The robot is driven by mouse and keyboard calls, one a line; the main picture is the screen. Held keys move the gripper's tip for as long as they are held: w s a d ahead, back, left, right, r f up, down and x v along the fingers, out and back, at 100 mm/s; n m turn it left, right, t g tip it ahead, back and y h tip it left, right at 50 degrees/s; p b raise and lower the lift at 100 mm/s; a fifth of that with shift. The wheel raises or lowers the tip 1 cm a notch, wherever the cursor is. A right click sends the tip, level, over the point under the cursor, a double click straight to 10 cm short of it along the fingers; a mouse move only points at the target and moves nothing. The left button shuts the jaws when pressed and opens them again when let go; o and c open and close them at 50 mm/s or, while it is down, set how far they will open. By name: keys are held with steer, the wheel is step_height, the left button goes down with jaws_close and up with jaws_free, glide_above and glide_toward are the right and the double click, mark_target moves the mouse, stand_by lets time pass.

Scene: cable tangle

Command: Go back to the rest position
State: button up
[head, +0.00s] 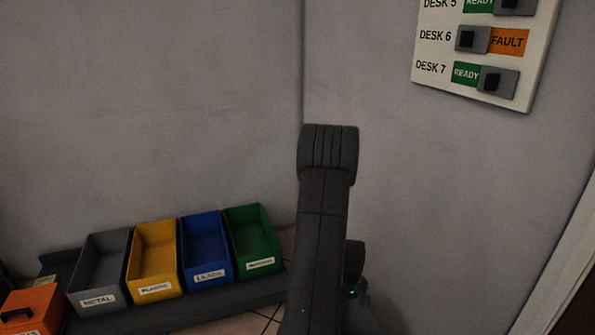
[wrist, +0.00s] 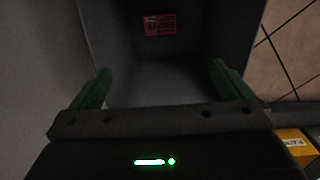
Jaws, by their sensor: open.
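My gripper (wrist: 162,84) shows in the wrist view with its two green fingers wide apart and nothing between them. It faces into a dark grey box-like space (wrist: 190,75), with a small pink-red labelled piece (wrist: 159,25) at its far side. I cannot tell whether this is the grey METAL bin. In the head view my arm rises in the middle of the picture; the gripper itself cannot be made out there.
A grey METAL bin (head: 72,283), yellow bin (head: 156,288), blue bin (head: 210,272) and green bin (head: 262,263) stand on a dark shelf (head: 210,308). An orange box (head: 35,300) is at left. A desk-status board (head: 535,65) hangs upper right. Tiled floor (wrist: 295,50) shows.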

step_height(320, 180, down, 7)
steer(key=b, duration=0.2)
step_height(320, 180, up, 4)
steer(key=shift+p, duration=1.2)
